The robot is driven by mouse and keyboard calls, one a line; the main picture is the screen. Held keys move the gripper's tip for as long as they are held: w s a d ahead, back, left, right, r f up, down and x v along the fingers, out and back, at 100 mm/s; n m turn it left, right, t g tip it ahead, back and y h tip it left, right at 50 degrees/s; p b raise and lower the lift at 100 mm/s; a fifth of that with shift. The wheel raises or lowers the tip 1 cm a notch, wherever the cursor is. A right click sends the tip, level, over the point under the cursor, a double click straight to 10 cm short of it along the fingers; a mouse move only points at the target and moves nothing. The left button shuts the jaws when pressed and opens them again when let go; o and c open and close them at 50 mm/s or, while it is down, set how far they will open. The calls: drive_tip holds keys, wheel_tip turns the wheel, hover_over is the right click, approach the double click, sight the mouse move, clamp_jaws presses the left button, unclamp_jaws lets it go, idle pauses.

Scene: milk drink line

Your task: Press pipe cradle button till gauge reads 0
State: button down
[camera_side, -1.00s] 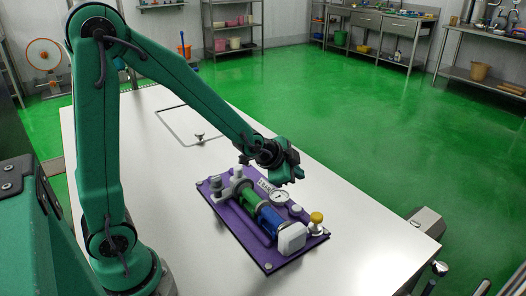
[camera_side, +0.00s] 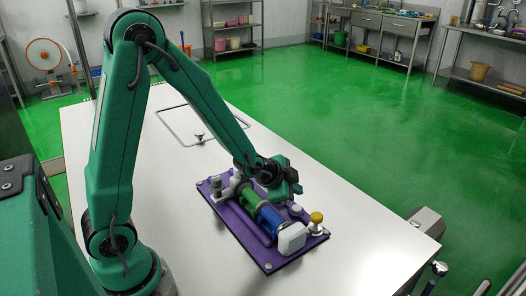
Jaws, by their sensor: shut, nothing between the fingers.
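The pipe cradle is a purple plate (camera_side: 238,228) on the white table, bearing a pipe with a green part (camera_side: 249,195) and a blue part (camera_side: 269,219). A white block (camera_side: 291,238) sits at the pipe's near end. A yellow-topped knob (camera_side: 316,217) stands at the plate's right corner, and a small pale round cap (camera_side: 296,208) sits left of it. I cannot tell which part is the button. My gripper (camera_side: 294,190) is shut and empty, low over the plate's far side, just above the pale cap; contact cannot be told. The gauge is hidden behind my gripper, so its reading does not show.
The white table (camera_side: 350,209) is clear to the right of the cradle. A rectangular outlined panel (camera_side: 180,125) with a small knob (camera_side: 199,137) lies farther back. Grey fittings (camera_side: 217,186) rise at the plate's left end. Shelves and benches stand far off across the green floor.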

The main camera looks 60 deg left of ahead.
sight(294, 208)
drive_tip(key=shift+f, duration=1.75)
drive_tip(key=shift+f, duration=0.1)
idle(0.8)
drive_tip(key=shift+a+f, duration=0.1)
drive_tip(key=shift+f, duration=0.2)
drive_tip(key=shift+s+f, duration=0.25)
drive_tip(key=shift+f, duration=0.65)
idle(1.6)
drive_tip(key=shift+s, duration=0.1)
drive_tip(key=shift+s+r, duration=0.2)
drive_tip(key=shift+s, duration=0.35)
drive_tip(key=shift+r, duration=0.15)
idle(0.3)
drive_tip(key=shift+w+r, duration=0.2)
drive_tip(key=shift+r, duration=2.35)
